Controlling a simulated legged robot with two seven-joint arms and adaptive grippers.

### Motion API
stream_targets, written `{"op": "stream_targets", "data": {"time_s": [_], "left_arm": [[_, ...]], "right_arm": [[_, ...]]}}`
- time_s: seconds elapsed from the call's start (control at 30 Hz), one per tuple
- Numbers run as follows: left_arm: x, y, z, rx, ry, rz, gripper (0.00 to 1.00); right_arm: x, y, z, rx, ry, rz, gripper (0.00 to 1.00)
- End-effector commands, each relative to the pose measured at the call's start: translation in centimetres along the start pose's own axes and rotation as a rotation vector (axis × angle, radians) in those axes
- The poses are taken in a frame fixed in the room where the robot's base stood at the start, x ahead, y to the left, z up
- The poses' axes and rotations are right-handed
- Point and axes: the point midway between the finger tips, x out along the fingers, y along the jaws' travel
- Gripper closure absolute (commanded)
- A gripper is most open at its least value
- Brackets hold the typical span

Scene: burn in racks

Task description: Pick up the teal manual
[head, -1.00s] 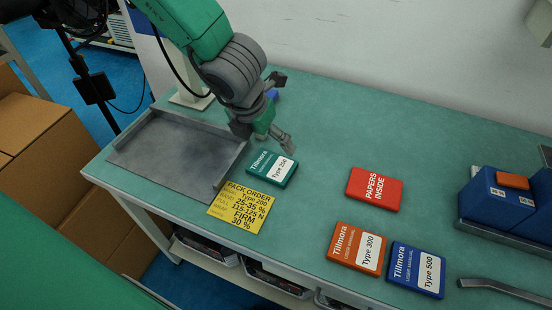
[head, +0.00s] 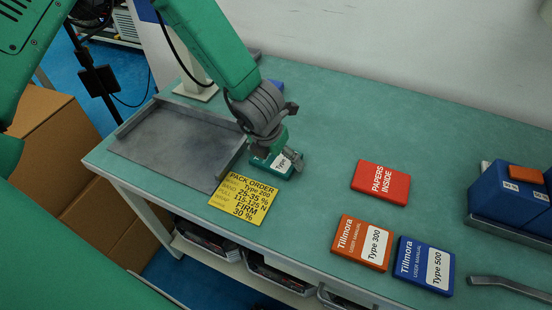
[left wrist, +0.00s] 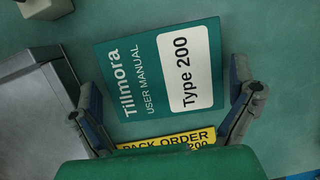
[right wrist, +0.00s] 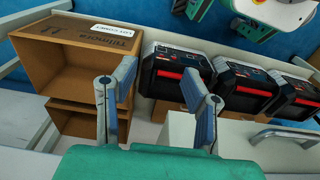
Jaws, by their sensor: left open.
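The teal manual (head: 284,170) lies on the green bench top beside the grey tray, mostly hidden under my left gripper in the head view. In the left wrist view the teal manual (left wrist: 140,75) shows its "Tillmora User Manual" title and white "Type 200" label. My left gripper (head: 277,160) is above it. Its fingers (left wrist: 170,112) are open, one on either side of the manual's near part, with nothing held; whether they touch it I cannot tell. My right gripper (right wrist: 158,95) is open and empty, seen only in its own wrist view.
A yellow pack order card (head: 238,198) lies just in front of the manual. The grey tray (head: 165,150) is to the left. A red pack (head: 381,183), an orange manual (head: 361,243) and a blue manual (head: 424,265) lie to the right. The bench middle is clear.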

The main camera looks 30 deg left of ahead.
Motion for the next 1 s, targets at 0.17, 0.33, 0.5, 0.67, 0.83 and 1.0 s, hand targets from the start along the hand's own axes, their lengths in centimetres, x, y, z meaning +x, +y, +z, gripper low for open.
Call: {"op": "stream_targets", "data": {"time_s": [0.17,0.33,0.5,0.67,0.83,1.0], "left_arm": [[-0.1,0.0,0.0,0.000,-0.001,-0.001,0.00],[0.0,0.0,0.0,0.000,0.000,-0.002,0.43],[0.0,0.0,0.0,0.000,0.001,-0.002,0.48],[-0.1,0.1,0.1,0.000,0.001,-0.001,0.48],[-1.5,0.1,0.5,0.000,-0.001,0.000,0.48],[-4.7,0.1,1.6,-0.001,-0.005,-0.001,0.48]], "right_arm": [[0.0,0.0,0.0,0.000,0.000,0.000,0.60],[0.0,0.0,0.0,0.000,0.000,0.000,0.60],[0.0,0.0,0.0,0.000,0.000,0.000,0.60],[-0.1,0.0,0.0,0.000,0.000,0.000,0.60],[-0.5,0.0,0.0,0.000,0.000,0.000,0.60],[-1.6,0.0,-0.1,0.000,0.000,0.000,0.60]]}}
